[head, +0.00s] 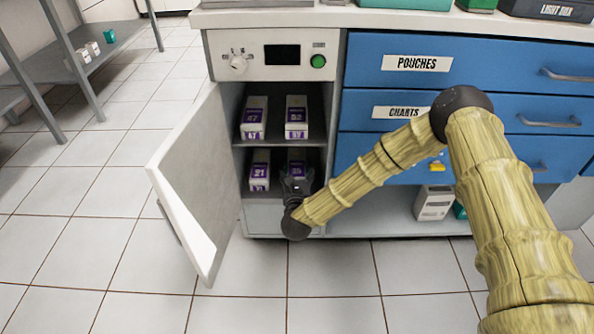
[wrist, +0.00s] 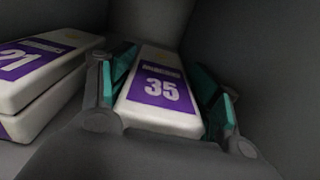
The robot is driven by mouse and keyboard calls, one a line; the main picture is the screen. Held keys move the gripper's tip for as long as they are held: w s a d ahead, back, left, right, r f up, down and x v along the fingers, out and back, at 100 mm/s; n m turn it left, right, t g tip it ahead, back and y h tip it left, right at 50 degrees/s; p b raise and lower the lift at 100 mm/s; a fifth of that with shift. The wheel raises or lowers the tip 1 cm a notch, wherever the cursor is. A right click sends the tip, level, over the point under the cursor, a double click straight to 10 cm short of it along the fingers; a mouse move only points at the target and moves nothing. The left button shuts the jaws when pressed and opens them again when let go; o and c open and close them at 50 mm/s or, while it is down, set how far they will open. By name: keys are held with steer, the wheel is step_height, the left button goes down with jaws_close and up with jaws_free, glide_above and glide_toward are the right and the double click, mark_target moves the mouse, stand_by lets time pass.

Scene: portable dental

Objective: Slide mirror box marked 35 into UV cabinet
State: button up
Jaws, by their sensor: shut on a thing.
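The mirror box marked 35 (wrist: 160,92) is white with a purple label and lies between the two fingers of my gripper (wrist: 165,88) in the wrist view. My gripper is shut on its sides. In the head view my gripper (head: 297,187) reaches into the lower right of the open UV cabinet (head: 228,110), and the box (head: 297,160) shows only in part behind it. The cabinet door (head: 190,185) stands open to the left. Whether the box rests on the cabinet floor cannot be told.
Boxes marked 47 (head: 254,117) and 52 (head: 296,117) stand on the upper shelf. Blue drawers (head: 490,60) lie to the right.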

steer(key=shift+f, duration=0.1)
steer(key=o, duration=1.4)
steer(key=shift+o, duration=0.2)
steer(key=shift+s+f, duration=0.1)
steer(key=shift+s+f, duration=0.1)
steer(key=shift+s, duration=0.35)
steer(key=s, duration=1.1)
steer(key=shift+r, duration=0.3)
